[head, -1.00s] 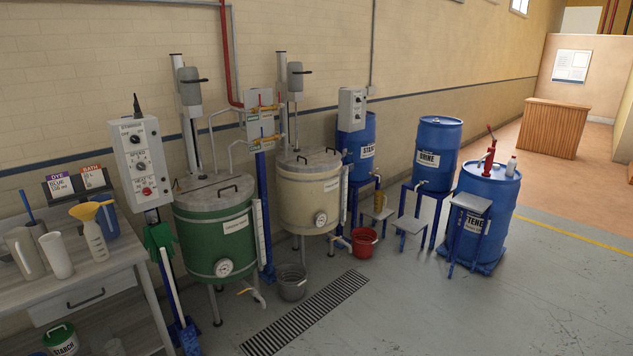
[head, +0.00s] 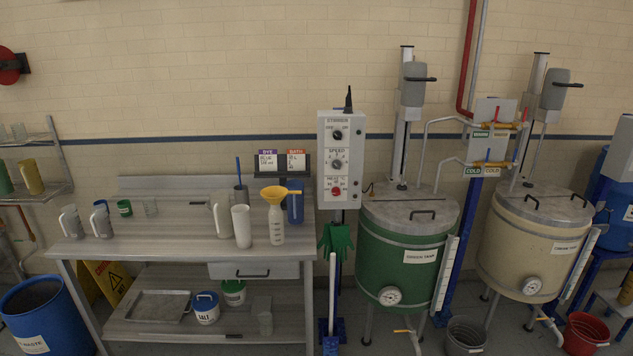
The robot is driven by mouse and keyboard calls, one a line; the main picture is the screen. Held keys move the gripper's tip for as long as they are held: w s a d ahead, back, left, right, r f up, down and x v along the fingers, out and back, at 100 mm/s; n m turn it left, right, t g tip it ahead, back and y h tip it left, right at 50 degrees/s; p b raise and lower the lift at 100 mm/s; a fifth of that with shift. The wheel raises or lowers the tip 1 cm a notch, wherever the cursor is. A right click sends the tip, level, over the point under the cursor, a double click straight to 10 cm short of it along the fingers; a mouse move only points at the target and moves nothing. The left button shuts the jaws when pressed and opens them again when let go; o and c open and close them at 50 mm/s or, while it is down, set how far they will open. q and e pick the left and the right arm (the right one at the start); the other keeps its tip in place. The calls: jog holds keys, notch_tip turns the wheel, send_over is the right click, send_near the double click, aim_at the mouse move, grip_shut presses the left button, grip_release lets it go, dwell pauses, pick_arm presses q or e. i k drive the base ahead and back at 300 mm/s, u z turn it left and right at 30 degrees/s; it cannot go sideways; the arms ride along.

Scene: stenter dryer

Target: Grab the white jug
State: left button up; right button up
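Three whitish jugs with handles stand upright on the grey workbench (head: 165,248) in the head view. One white jug (head: 222,216) is near the middle of the bench top, partly behind a tall white cylinder (head: 242,228). Two more pale jugs, a left one (head: 71,223) and one beside it (head: 102,222), stand at the bench's left end. I cannot tell which of them the task means. Neither of my grippers is in view.
A white bottle (head: 276,226) with a yellow funnel (head: 273,194) and a blue jug (head: 295,208) stand right of the cylinder.

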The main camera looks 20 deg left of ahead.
aim_at(221, 218)
jog(key=u, duration=1)
jog(key=i, duration=1.15)
jog(key=u, duration=0.65)
